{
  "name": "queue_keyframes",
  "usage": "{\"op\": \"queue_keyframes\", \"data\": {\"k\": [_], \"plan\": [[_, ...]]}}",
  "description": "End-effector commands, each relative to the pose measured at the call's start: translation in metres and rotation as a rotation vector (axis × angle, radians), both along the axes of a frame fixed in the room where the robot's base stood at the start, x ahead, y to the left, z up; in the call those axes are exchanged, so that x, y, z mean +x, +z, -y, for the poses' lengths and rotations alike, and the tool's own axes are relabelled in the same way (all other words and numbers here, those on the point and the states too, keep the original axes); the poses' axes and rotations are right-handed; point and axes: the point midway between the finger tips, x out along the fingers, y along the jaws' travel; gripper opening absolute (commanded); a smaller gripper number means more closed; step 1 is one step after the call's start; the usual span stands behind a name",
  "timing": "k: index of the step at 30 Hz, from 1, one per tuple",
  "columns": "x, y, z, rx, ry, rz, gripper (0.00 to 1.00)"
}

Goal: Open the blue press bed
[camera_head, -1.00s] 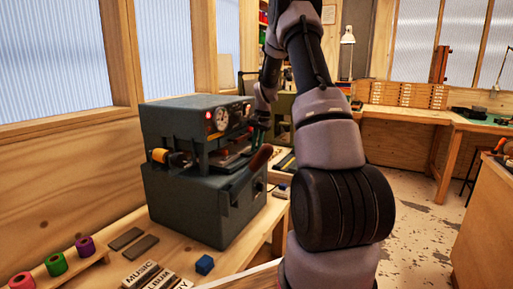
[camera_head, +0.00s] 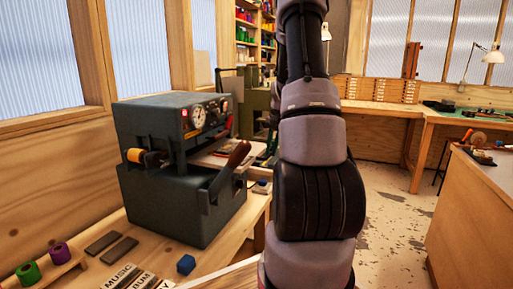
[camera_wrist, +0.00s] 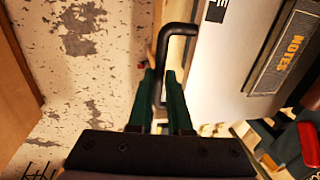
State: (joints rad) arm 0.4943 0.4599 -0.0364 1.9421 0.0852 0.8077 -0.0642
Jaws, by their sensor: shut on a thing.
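The blue-grey press (camera_head: 180,170) stands on the bench at left in the head view, with a dial, an orange roll on its side and a brown-handled lever (camera_head: 238,155). A pale bed (camera_head: 220,150) shows in its opening behind the lever. In the wrist view my gripper (camera_wrist: 165,75) has its green fingers shut on a black bent bar handle (camera_wrist: 180,29). Beside the handle is a pale flat surface (camera_wrist: 235,55) with a dark plate lettered NOTES (camera_wrist: 288,58). In the head view my gripper is out of sight beyond my arm.
Worn open floor (camera_head: 390,220) lies to the right.

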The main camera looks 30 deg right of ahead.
Motion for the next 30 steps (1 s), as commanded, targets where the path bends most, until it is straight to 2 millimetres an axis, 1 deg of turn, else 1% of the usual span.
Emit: {"op": "queue_keyframes", "data": {"k": [1, 3, 9, 15, 23, 24, 25, 30], "plan": [[-0.008, 0.001, 0.007, -0.002, -0.003, 0.001, 0.0], [-0.016, 0.001, 0.013, -0.002, -0.003, 0.002, 0.0], [-0.03, 0.001, 0.025, -0.002, -0.002, 0.002, 0.0], [-0.034, 0.001, 0.028, -0.002, -0.001, 0.002, 0.0], [-0.034, 0.001, 0.028, -0.002, -0.001, 0.002, 0.0], [-0.034, 0.001, 0.028, -0.002, -0.001, 0.002, 0.21], [-0.034, 0.001, 0.028, -0.002, -0.001, 0.002, 0.3], [-0.034, 0.001, 0.028, -0.002, 0.0, 0.001, 0.3]]}}
